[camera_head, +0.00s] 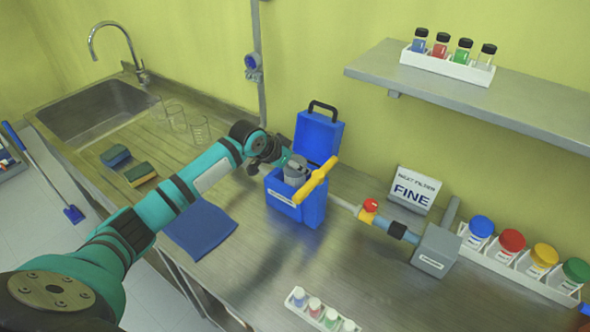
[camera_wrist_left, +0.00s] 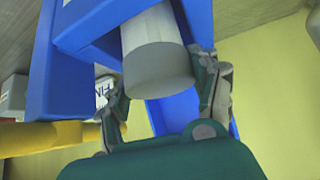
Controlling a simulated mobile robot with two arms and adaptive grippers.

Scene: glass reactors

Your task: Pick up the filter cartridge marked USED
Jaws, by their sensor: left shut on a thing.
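A grey-white cylinder, which looks like the filter cartridge (camera_head: 294,174), stands partly inside an open blue box (camera_head: 313,208). In the left wrist view the cartridge (camera_wrist_left: 158,62) shows its plain round end between the two fingers, with the blue box (camera_wrist_left: 62,65) around it. I see no USED mark on it. My left gripper (camera_head: 283,160) is at the box's opening and is shut on the cartridge; its fingers also show in the left wrist view (camera_wrist_left: 165,90). The box's label is too small to read. My right gripper is not in view.
A yellow bar (camera_head: 317,180) crosses close in front of the box. A pipe with a red knob (camera_head: 370,205) runs to a grey block (camera_head: 436,250). A sign (camera_head: 413,190) reads "NEXT FILTER FINE". A shelf (camera_head: 480,90) hangs at upper right. A blue cloth (camera_head: 202,230) lies left.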

